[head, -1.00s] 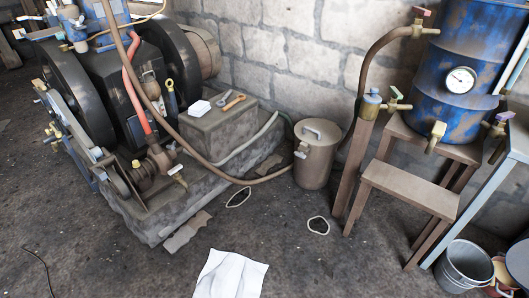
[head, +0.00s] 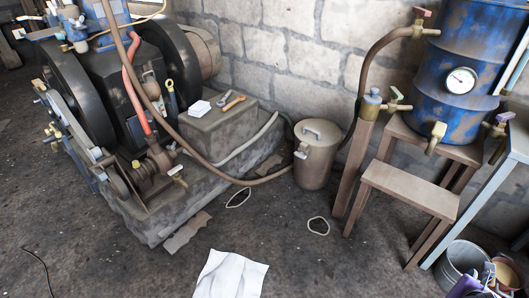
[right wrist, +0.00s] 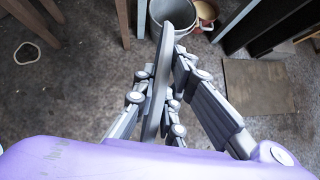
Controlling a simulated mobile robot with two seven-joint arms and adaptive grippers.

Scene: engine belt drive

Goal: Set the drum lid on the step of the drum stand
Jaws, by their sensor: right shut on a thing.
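The drum stand (head: 442,142) is brown wood and carries a blue drum (head: 455,80). Its lower step (head: 410,187) is a flat brown board at the front, bare and clear. My right gripper (right wrist: 163,66) is shut on a thin grey disc seen nearly edge-on, which I take as the drum lid (right wrist: 174,32). The disc stands steeply tilted between the fingers, above the floor. Wooden legs show at the top left of the right wrist view. My left gripper is not in view.
A metal bucket (head: 461,263) stands right of the step, beside a blue-grey frame leg (head: 448,232). A lidded canister (head: 316,155) and a wooden post (head: 353,170) stand left of it. Brass taps (head: 438,131) jut from the drum above. The floor in front is mostly open.

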